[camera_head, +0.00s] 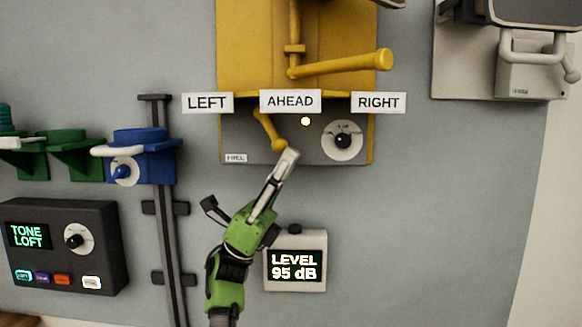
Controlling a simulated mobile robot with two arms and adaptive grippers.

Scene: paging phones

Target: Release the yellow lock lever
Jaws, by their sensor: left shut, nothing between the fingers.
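The small yellow lever (266,128) sits on the grey lower front of the yellow wall unit (245,45), below the LEFT and AHEAD labels. It slants down to the right and ends in a rounded knob. My left gripper (288,157) is shut and empty, with its tip just below and right of the knob. I cannot tell whether the tip touches the knob. A larger yellow handle (345,64) reaches right above the labels. I see no right gripper.
A dial (342,141) and a small lit lamp (305,121) are right of the lever. A LEVEL display (295,262) is below. A blue holder (145,140) on a dark rail and a TONE LOFT box (95,215) are left.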

